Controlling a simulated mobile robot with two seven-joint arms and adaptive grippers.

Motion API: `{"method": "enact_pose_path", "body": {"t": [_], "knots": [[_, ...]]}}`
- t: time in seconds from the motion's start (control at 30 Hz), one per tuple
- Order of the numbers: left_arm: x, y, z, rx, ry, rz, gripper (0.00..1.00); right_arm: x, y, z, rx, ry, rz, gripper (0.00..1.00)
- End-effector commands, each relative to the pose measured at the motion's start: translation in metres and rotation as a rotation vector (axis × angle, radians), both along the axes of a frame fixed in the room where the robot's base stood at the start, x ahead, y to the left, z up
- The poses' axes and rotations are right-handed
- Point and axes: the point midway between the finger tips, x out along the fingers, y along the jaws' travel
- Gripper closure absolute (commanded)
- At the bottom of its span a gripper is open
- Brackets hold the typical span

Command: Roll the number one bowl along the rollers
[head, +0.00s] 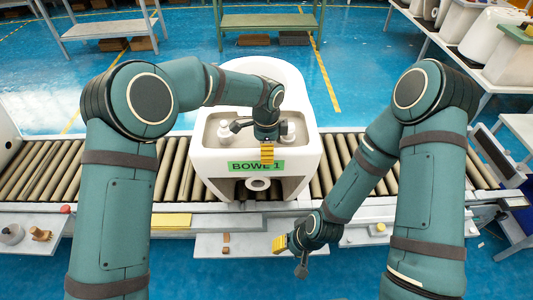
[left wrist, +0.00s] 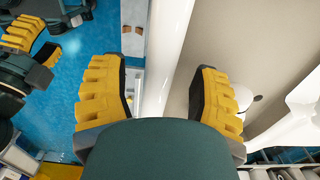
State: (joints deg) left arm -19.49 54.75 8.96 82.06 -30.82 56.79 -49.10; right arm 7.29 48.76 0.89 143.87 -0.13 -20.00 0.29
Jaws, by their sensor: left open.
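The number one bowl (head: 206,160) is a white toilet bowl with a green "BOWL 1" label (head: 256,167) on its near face. It stands upright on the rollers (head: 45,170). My left gripper (head: 264,146) is open at the bowl's near rim, above the label. In the left wrist view its yellow fingers (left wrist: 160,95) are apart, with the white wall of the bowl (left wrist: 166,50) between them; contact cannot be told. My right gripper (head: 291,254) looks open and empty, low in front of the conveyor, right of the bowl; it also shows in the left wrist view (left wrist: 35,42).
The roller conveyor runs left to right, with bare rollers on both sides of the bowl. A small ledge (head: 235,245) juts out below it. More white ceramics (head: 490,35) fill a shelf at the right.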

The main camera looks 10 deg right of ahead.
Motion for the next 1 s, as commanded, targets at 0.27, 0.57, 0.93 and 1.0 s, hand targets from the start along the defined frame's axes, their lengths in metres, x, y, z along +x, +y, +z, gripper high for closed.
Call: {"method": "enact_pose_path", "body": {"t": [0.27, 0.57, 0.93, 1.0], "knots": [[0.001, -0.001, 0.059, -0.002, -0.005, 0.001, 0.38, 0.000, 0.000, 0.000, 0.000, 0.000, 0.000, 0.53], [0.000, 0.000, 0.093, -0.001, -0.001, 0.001, 0.38, 0.000, 0.000, 0.000, 0.000, 0.000, 0.000, 0.53], [0.000, 0.000, 0.096, 0.000, -0.001, 0.001, 0.38, 0.000, 0.000, 0.000, 0.000, 0.000, 0.000, 0.53], [0.000, 0.000, 0.100, 0.000, -0.001, 0.001, 0.38, -0.004, 0.000, 0.001, 0.000, 0.003, 0.000, 0.53]]}}
